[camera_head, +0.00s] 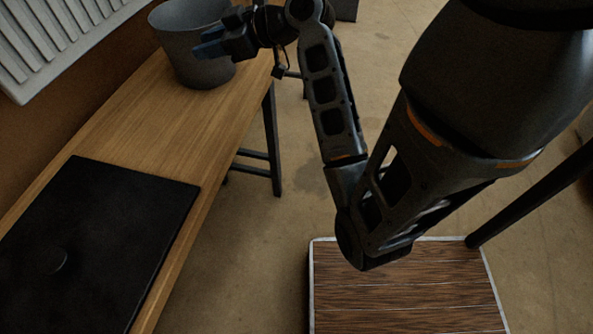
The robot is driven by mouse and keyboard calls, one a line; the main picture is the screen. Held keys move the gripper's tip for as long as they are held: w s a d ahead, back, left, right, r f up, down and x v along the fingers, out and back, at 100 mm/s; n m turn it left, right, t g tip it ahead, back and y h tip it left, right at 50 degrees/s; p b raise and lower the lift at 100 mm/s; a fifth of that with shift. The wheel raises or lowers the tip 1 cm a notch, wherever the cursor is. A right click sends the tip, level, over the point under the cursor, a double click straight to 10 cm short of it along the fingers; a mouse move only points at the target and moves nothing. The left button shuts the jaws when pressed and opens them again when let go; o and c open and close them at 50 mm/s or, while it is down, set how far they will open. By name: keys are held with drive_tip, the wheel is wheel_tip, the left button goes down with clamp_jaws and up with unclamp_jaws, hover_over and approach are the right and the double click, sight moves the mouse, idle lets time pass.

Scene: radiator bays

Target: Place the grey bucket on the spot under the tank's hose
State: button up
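The grey bucket (184,52) stands upright on the wooden table (150,118), near its far end in the upper left of the head view. My gripper (208,46) reaches in from the right, with its blue fingertips overlapping the bucket's right side near the rim. The gap between the fingers is not clear, and I cannot tell whether they touch the bucket. The inside of the bucket is mostly hidden. The tank, its hose and the spot under it are not recognisable in this view.
A white ribbed radiator (50,45) is on the wall at the upper left. Bare floor (240,240) lies right of the table.

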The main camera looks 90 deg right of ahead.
drive_tip(key=a+f, duration=0.3)
drive_tip(key=w+a+f+m, duration=0.1)
drive_tip(key=a+f, duration=0.2)
drive_tip(key=a, duration=0.1)
drive_tip(key=a+f+m+g, duration=0.1)
drive_tip(key=a+f, duration=0.1)
drive_tip(key=a, duration=0.1)
drive_tip(key=shift+w+a+f+h, duration=0.15)
drive_tip(key=shift+f+h, duration=0.25)
drive_tip(key=shift+m+g+h, duration=0.3)
drive_tip(key=shift+m, duration=0.3)
drive_tip(key=s+a+f, duration=0.1)
drive_tip(key=a, duration=0.2)
drive_tip(key=s+a+f, duration=0.1)
drive_tip(key=a, duration=0.2)
drive_tip(key=s+a+f, duration=0.1)
drive_tip(key=a+f, duration=0.1)
drive_tip(key=a, duration=0.1)
drive_tip(key=shift+s, duration=0.25)
drive_tip(key=s+a+r+n+t+y, duration=0.1)
drive_tip(key=s+a+r+n+y, duration=0.1)
drive_tip(key=s+a, duration=0.5)
drive_tip(key=s+a+r+n+t+y, duration=0.1)
drive_tip(key=s+a+r, duration=0.3)
drive_tip(key=s+a, duration=0.4)
drive_tip(key=shift+s+a+r+n+t+y, duration=0.15)
drive_tip(key=shift+r+n+t+y, duration=0.15)
drive_tip(key=shift+r+n+y, duration=0.15)
